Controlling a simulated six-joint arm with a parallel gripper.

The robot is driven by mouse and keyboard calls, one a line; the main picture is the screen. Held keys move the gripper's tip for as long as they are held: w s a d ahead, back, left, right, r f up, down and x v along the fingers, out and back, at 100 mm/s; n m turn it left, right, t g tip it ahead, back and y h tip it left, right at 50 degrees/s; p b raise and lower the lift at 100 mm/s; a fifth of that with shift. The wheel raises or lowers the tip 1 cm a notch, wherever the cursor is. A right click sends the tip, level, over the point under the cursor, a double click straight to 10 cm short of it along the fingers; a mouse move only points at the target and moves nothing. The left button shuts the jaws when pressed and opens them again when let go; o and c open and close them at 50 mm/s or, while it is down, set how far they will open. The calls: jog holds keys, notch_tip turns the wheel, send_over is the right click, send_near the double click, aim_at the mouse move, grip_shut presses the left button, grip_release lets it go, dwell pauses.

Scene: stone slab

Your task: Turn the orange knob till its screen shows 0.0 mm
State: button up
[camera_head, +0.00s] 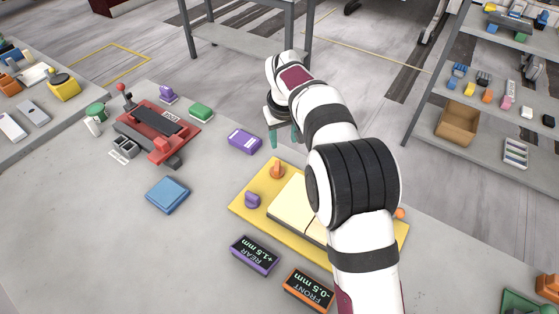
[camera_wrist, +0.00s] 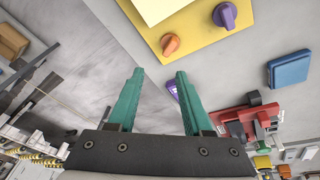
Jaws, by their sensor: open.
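The orange knob (camera_head: 277,170) stands at the far corner of a yellow plate (camera_head: 240,208); it also shows in the wrist view (camera_wrist: 170,44). A purple knob (camera_head: 252,200) is beside it, and also shows in the wrist view (camera_wrist: 225,15). The orange-framed screen (camera_head: 308,290) reads FRONT -0.5 mm. The purple-framed screen (camera_head: 254,255) reads REAR +1.5 mm. Both texts appear upside down. My gripper (camera_head: 284,142), with teal fingers, is open and empty beyond the orange knob, apart from it. It shows in the wrist view (camera_wrist: 160,72) too.
My arm covers much of the yellow plate and part of the cream block (camera_head: 287,199) on it. A purple box (camera_head: 244,141), a blue box (camera_head: 168,194) and a red fixture (camera_head: 157,125) lie to the left. The slab between them is clear.

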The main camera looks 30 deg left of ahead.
jog(key=s+r+m+t, duration=0.1)
jog(key=s+m, duration=0.3)
send_near(277, 166)
jog(key=shift+m, duration=0.4)
jog(key=x, duration=0.9)
grip_shut()
